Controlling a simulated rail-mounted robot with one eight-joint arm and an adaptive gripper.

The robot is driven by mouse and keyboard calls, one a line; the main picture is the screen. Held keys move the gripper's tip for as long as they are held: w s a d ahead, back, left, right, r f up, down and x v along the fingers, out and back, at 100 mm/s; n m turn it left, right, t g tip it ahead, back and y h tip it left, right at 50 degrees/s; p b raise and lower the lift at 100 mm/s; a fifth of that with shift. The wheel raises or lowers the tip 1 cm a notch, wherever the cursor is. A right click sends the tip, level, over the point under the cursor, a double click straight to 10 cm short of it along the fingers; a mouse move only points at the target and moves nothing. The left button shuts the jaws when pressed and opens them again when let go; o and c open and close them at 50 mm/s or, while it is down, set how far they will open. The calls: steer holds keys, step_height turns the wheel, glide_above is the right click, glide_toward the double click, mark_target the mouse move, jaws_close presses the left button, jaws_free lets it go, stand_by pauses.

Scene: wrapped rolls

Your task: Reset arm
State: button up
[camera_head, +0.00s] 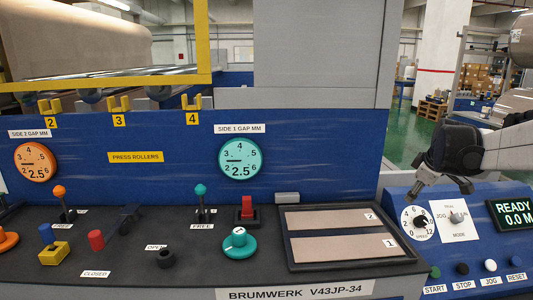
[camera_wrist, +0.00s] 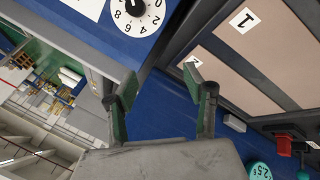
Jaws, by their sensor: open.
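My gripper (camera_head: 439,188) hangs at the right in the head view, at the end of my arm, above the speed dial (camera_head: 418,222) and the mode knob (camera_head: 456,217). In the wrist view its two green-padded fingers stand apart, with the gap (camera_wrist: 161,88) between them empty. It holds nothing and appears clear of the panel. The speed dial also shows in the wrist view (camera_wrist: 137,12), at the top.
A dark console carries coloured levers, a red switch (camera_head: 247,208), a teal knob (camera_head: 239,246) and a framed tray (camera_head: 288,262) with two panels. Buttons line the right panel below a READY display (camera_head: 514,213). Open floor (camera_head: 408,145) lies behind.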

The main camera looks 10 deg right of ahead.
steer(key=s+a+r+m, duration=0.1)
steer(key=s+a, duration=0.1)
steer(key=a, duration=1.2)
steer(key=s+a+f+m+y, duration=0.1)
steer(key=s+a+f+m, duration=0.1)
steer(key=s+a, duration=0.7)
steer(key=s+a+f+m+t+y, duration=0.1)
steer(key=s+a+f, duration=0.4)
steer(key=a, duration=1.2)
steer(key=s+m, duration=0.1)
steer(key=s, duration=0.3)
steer(key=shift+a+y, duration=0.2)
steer(key=shift+y, duration=0.2)
